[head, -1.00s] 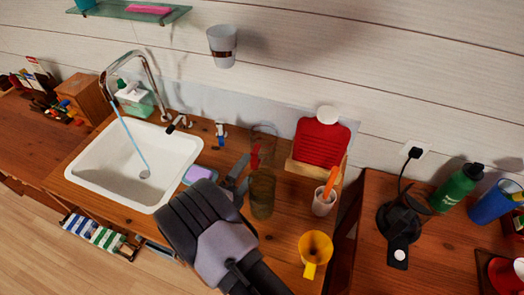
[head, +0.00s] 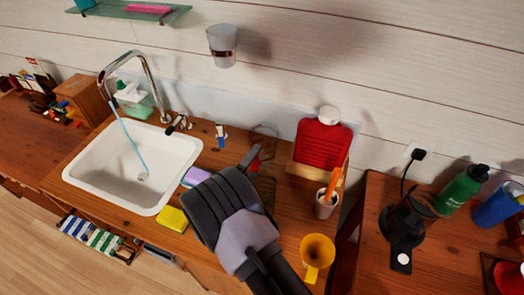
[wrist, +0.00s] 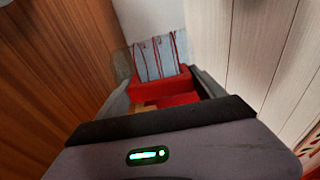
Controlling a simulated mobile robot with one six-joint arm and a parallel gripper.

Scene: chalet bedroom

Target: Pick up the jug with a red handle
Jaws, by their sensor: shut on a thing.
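The clear glass jug (head: 265,130) stands on the wooden counter by the back wall, mostly hidden behind my gripper in the head view. Its red handle (head: 255,163) shows near the fingertips. My gripper (head: 254,158) reaches over the counter and is shut on the handle. In the wrist view a red part (wrist: 160,88) lies between my two fingers, with clear glass (wrist: 158,57) marked by red lines beyond it. Whether the jug touches the counter cannot be made out.
A brownish glass (head: 264,188) stands close beside my gripper, partly hidden. A yellow mug (head: 317,250), a cup with an orange item (head: 326,205) and a red rack (head: 322,145) stand to the right. The sink (head: 135,165) and yellow sponge (head: 172,219) are left.

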